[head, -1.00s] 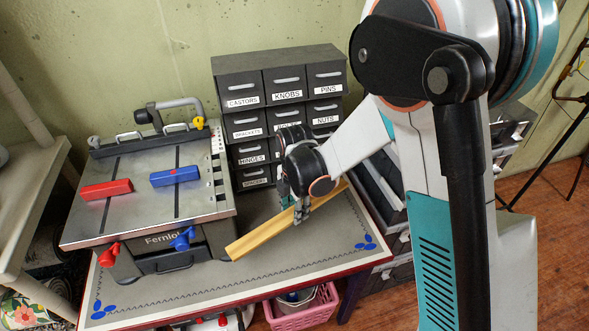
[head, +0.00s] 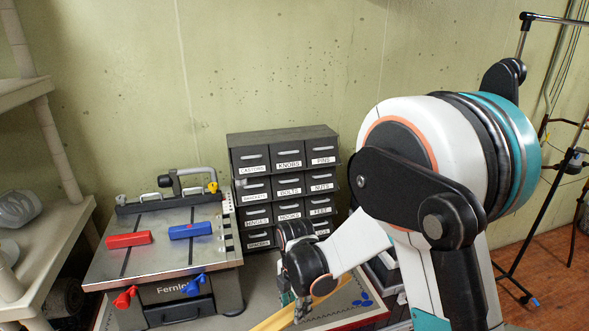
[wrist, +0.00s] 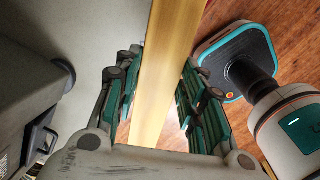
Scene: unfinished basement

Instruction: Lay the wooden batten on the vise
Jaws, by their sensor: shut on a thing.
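The wooden batten (head: 272,322) is long, straight and yellow. In the head view its lower part is cut off by the bottom edge. My gripper (head: 300,308) is shut on it, right of the grey metal-topped machine. In the wrist view the batten (wrist: 170,60) runs up between the two fingers of my gripper (wrist: 160,88). The machine top (head: 165,262) carries a red block (head: 128,239) and a blue block (head: 190,230), apart from each other. Red and blue knobs sit on its front. I cannot tell which part is the vise.
A dark drawer cabinet (head: 285,165) with labelled drawers stands behind my gripper, against the wall. The grey bench top (head: 235,318) is mostly cut off. Pale shelves (head: 45,115) stand at the left.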

